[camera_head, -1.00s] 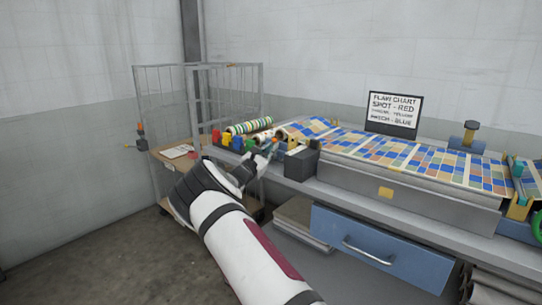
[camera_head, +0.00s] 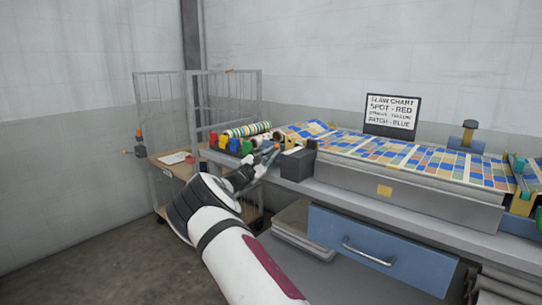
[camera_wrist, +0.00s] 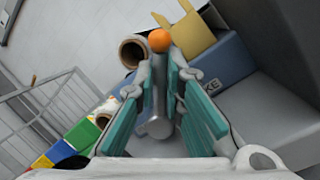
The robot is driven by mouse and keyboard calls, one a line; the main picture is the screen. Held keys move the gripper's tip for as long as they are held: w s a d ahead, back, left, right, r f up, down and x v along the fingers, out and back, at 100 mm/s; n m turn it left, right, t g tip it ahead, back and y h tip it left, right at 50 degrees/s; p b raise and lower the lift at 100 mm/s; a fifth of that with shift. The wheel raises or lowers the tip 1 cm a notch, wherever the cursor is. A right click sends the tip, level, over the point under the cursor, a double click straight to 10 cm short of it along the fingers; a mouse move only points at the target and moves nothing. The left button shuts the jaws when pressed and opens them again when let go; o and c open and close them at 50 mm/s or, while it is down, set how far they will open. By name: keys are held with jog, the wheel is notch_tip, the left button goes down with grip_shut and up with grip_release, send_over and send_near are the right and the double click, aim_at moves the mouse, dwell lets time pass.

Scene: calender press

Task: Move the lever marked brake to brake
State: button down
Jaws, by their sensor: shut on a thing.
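My gripper (camera_head: 268,158) is at the left end of the bench, beside a dark grey box. In the wrist view, its teal-padded fingers (camera_wrist: 163,72) stand on both sides of a grey rounded bar (camera_wrist: 155,118), which looks like the brake lever. An orange ball (camera_wrist: 159,40) shows just past the fingertips; I cannot tell if it is the lever's knob. The letters "KE" show on a blue block (camera_wrist: 215,72) right of the fingers. The fingers hide much of the lever, and its exact angle is unclear.
The dark grey box (camera_head: 297,164) stands close right of my gripper. Patterned rolls (camera_head: 247,129) and coloured blocks lie behind it. A wire cage trolley (camera_head: 163,112) stands at the left. The sheet-covered press bed (camera_head: 400,155) and blue drawer (camera_head: 380,246) are to the right.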

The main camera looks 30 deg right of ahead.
jog(key=shift+f, duration=0.1)
jog(key=c, duration=1.9)
grip_release()
jog(key=shift+c, duration=0.2)
jog(key=shift+s+a, duration=0.1)
jog(key=shift+a, duration=0.05)
jog(key=v, duration=1.1)
jog(key=shift+s+a+f, duration=0.15)
jog(key=shift+s+a, duration=0.05)
jog(key=shift+a, duration=0.15)
